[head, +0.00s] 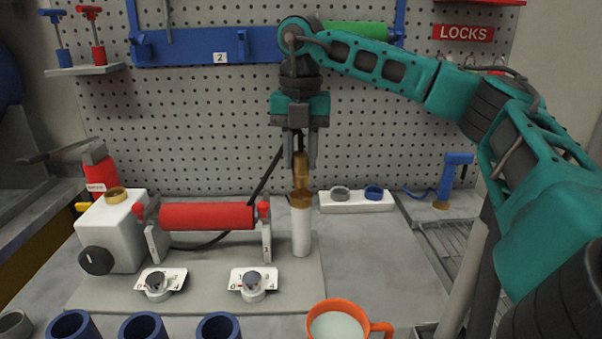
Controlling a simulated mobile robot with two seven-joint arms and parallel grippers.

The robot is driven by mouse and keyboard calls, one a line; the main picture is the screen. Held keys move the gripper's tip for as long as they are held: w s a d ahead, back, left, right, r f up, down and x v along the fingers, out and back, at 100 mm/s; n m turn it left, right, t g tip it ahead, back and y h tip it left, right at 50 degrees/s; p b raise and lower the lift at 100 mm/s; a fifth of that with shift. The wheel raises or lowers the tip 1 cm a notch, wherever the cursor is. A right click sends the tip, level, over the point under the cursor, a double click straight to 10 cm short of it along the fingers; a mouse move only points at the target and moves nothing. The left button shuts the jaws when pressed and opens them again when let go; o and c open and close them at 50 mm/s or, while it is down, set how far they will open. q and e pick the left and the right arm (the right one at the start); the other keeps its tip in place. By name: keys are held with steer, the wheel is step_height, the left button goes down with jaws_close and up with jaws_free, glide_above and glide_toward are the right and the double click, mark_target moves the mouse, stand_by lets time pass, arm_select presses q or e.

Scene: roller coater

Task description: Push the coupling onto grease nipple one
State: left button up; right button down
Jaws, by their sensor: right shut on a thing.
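My right gripper (299,163) points straight down and is shut on the brass coupling (301,172). A black hose (265,175) runs from near the coupling down behind the red roller. The coupling's lower end is directly over the brass top of an upright white cylinder (301,234); I cannot tell whether they touch. The red roller (207,216) lies between two pale posts, with a red fitting at its right end (263,209) and another at its left end (139,212). A marking on the right post is too small to read surely. Grease nipple one cannot be made out. My left gripper is out of view.
A white box with a black knob (112,236) stands left of the roller. Two dials (252,284) sit in front. Blue cups (143,327) and an orange mug (338,318) line the near edge. A white block with rings (356,202) is right. The bench's right-middle is clear.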

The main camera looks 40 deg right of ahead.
mark_target(301, 178)
step_height(301, 178, down, 4)
steer(key=shift+r, duration=0.25)
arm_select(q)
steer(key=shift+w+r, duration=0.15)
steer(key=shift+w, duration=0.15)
arm_select(e)
steer(key=shift+f, duration=0.1)
steer(key=c, duration=1.3)
jaws_free()
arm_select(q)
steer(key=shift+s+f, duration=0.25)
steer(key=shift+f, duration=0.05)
arm_select(e)
steer(key=o, duration=0.5)
step_height(301, 178, up, 12)
steer(key=shift+f+p, duration=0.25)
steer(key=shift+p, duration=0.5)
steer(key=shift+r, duration=0.4)
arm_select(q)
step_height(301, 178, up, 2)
